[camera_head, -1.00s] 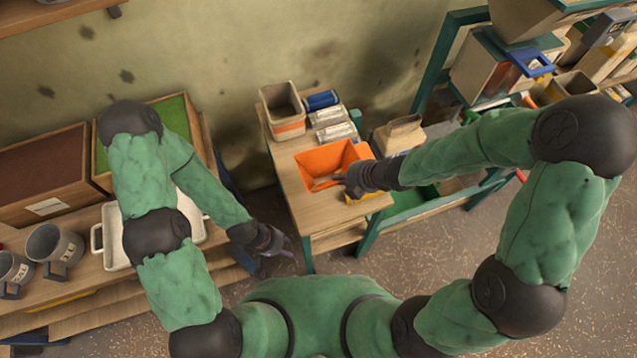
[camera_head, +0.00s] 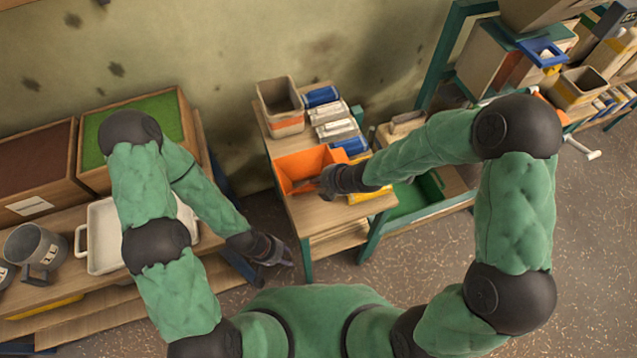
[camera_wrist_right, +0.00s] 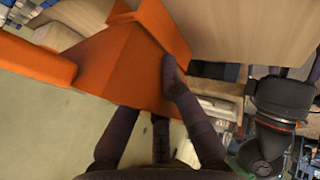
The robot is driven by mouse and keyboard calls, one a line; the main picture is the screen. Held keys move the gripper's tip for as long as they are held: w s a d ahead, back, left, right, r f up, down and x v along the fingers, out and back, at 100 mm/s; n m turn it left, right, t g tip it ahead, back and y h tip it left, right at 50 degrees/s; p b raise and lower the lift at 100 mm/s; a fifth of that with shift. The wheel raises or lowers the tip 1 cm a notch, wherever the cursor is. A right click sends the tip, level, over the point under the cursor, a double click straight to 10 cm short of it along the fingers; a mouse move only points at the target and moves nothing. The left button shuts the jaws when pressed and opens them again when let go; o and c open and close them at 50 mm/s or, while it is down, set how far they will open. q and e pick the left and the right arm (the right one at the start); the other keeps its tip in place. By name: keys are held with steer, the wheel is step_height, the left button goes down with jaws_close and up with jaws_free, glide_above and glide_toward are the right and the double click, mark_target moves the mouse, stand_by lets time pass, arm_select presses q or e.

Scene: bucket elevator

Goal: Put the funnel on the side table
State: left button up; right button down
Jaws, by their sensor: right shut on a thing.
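The orange funnel (camera_head: 300,166) is over the wooden top of the side table (camera_head: 322,218) in the head view. My right gripper (camera_head: 327,183) is shut on the funnel's right side. I cannot tell whether the funnel touches the tabletop. My left gripper (camera_head: 284,254) hangs left of the side table, apart from it; its finger opening is unclear.
A white tray (camera_head: 102,240) and grey mugs (camera_head: 36,248) sit on the left bench. The tabletop's front is clear.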

steer(key=shift+r, duration=0.1)
steer(key=c, duration=1.8)
jaws_free()
steer(key=shift+f, duration=0.2)
steer(key=o, duration=0.4)
steer(key=shift+r, duration=0.1)
steer(key=shift+r, duration=0.15)
steer(key=p+v, duration=0.6)
steer(key=v, duration=0.6)
steer(key=shift+s, duration=0.1)
